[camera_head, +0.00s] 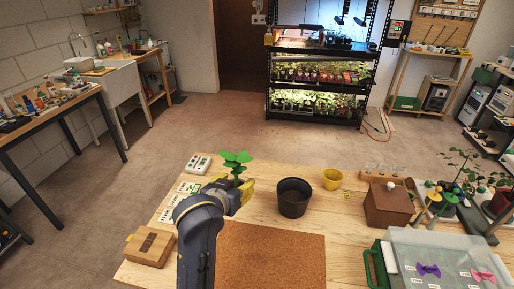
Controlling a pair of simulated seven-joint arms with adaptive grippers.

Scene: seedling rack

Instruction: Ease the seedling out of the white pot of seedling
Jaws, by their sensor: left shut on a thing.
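The green seedling (236,158) stands upright, with its broad leaves just above my left gripper (243,188). The gripper is shut on the seedling, low on its stem. My own gripper and wrist hide the lower part of the seedling. I make out no white pot; it may be hidden behind the gripper. My right gripper is not in view.
A black pot (293,198) and a small yellow pot (332,179) stand to the right. A brown cork mat (270,258) lies in front. A wooden box (150,246) is at left. A brown box (388,205) and a clear-lidded bin (440,250) crowd the right.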

